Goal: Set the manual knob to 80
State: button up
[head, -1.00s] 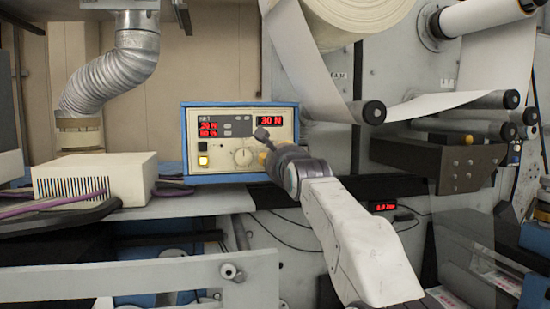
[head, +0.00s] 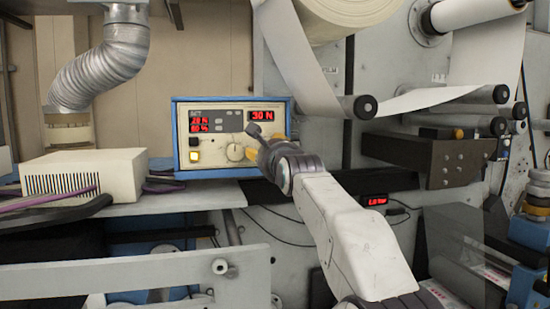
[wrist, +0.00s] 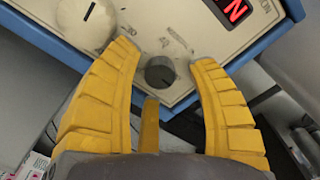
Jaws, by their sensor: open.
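The control box (head: 180,112) has a blue frame and a cream front with red displays; one reads 30 N. A large pale round knob (head: 235,152) sits low on its front; its pale disc also shows at upper left in the wrist view (wrist: 85,24). A small dark knob (wrist: 160,73) is on the front near the lower edge, between my gripper's fingertips in the wrist view. I cannot read which knob is labelled manual. My gripper (wrist: 164,55) is open, its yellow fingers on either side of the dark knob with visible gaps. In the head view my gripper (head: 251,146) covers the box's lower right.
A white vented box (head: 80,175) stands left on a grey shelf (head: 190,197), below a silver hose (head: 90,75). A paper web (head: 290,60) and rollers (head: 364,107) are close on the right. A small red display (head: 375,200) sits lower right.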

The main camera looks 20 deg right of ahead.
jog(key=s, duration=1.1)
jog(key=shift+s, duration=0.25)
jog(key=s+f+n+g, duration=1.3)
jog(key=s+f+n, duration=1.1)
jog(key=s+f, duration=0.9)
notch_tip(320, 180, down, 4)
jog(key=shift+n, duration=0.4)
dwell(0.3)
